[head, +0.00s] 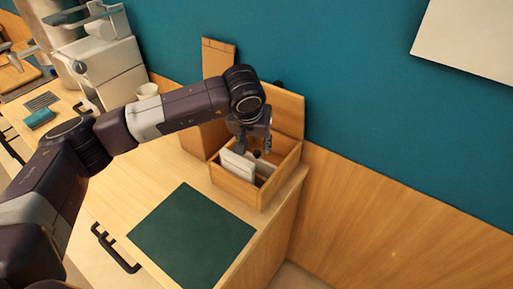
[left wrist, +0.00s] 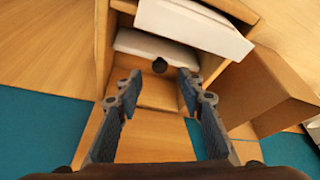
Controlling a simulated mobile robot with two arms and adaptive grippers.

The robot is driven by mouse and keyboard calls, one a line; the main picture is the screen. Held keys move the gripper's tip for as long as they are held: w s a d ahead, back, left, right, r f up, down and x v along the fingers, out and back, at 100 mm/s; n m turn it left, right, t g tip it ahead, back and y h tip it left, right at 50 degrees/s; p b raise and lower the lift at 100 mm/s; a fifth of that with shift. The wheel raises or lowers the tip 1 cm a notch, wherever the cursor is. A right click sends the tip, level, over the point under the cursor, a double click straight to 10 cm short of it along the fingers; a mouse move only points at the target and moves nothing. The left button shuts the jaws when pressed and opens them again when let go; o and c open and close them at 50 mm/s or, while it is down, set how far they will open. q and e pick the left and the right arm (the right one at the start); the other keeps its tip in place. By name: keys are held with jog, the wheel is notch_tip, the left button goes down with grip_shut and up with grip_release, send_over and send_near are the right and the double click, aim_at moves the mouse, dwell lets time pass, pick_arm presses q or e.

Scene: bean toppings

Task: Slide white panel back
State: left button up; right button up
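The wooden box (head: 233,187) stands on the counter's far right end by the wall, with its lid raised behind it. A white panel (head: 237,166) stands tilted at the box's front side; a white panel also shows at the top of the left wrist view (left wrist: 195,24). My left gripper (head: 257,150) points down into the box from above. In the left wrist view its fingers (left wrist: 160,88) are apart with nothing between them. My right gripper is not visible.
A dark green mat (head: 191,236) lies on the counter in front of the box. A tall wooden piece (head: 219,60) stands left of the lid. A white cup (head: 147,91) and a coffee machine (head: 100,62) are farther left. The counter left of the mat is mostly clear.

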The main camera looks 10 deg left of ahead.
aim_at(257, 152)
pick_arm(q)
jog(key=shift+p+x, duration=0.4)
jog(key=shift+x, duration=1.65)
grip_shut()
